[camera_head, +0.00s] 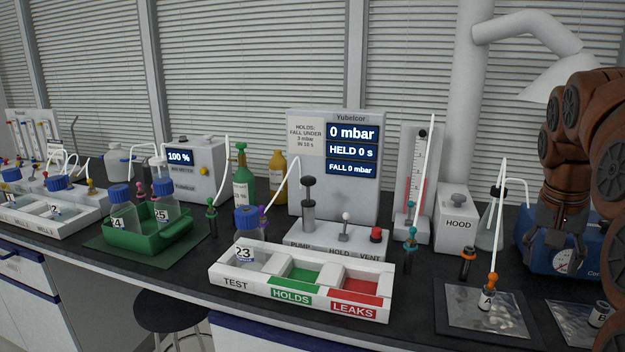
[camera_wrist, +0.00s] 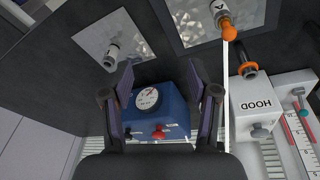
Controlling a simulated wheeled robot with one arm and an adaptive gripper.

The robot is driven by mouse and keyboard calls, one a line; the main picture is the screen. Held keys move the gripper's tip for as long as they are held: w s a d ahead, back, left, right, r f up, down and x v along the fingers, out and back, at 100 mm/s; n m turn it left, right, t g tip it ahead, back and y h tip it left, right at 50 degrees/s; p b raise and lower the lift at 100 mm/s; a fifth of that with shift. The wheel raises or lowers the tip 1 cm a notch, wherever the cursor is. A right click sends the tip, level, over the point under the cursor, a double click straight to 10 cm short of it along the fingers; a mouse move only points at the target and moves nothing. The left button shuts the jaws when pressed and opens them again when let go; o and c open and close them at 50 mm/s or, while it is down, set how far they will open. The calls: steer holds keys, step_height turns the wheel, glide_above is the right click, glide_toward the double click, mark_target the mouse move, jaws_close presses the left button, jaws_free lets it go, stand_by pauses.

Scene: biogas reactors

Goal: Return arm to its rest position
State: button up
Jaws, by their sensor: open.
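My gripper (camera_head: 563,222) hangs at the right of the head view, in front of the blue box with a round gauge (camera_head: 566,262). In the wrist view my gripper (camera_wrist: 160,72) shows two dark fingers spread apart with nothing between them. The blue gauge box (camera_wrist: 158,112) shows beyond and between the fingers. My brown arm is folded at the right edge of the head view.
Bottle 23 (camera_head: 246,234) stands in the TEST slot of the white tray (camera_head: 236,283). The Yubelcor unit (camera_head: 306,180), HOOD box (camera_head: 456,222) and flask (camera_head: 488,236) stand behind.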

steer(key=s+a+f+n+g+y, duration=0.1)
steer(key=s+a+f+n, duration=0.2)
steer(key=s+a+f, duration=0.4)
steer(key=s+a+f+n+g, duration=0.15)
steer(key=s+a+f, duration=0.25)
steer(key=a, duration=0.5)
steer(key=s+a+f+n+g, duration=0.1)
steer(key=s+a+f, duration=0.2)
steer(key=s, duration=0.3)
steer(key=s+a+f+n+y, duration=0.1)
steer(key=s+a+f, duration=0.1)
steer(key=s+f, duration=0.25)
steer(key=s+a+f+n+g, duration=0.1)
steer(key=s+a+f+n, duration=0.15)
steer(key=s, duration=0.35)
step_height(320, 180, up, 19)
steer(key=t+p, duration=0.1)
steer(key=p, duration=1.6)
steer(key=shift+w+f+m, duration=0.15)
steer(key=shift+w+m, duration=0.25)
steer(key=shift+t, duration=0.25)
steer(key=shift+c, duration=0.3)
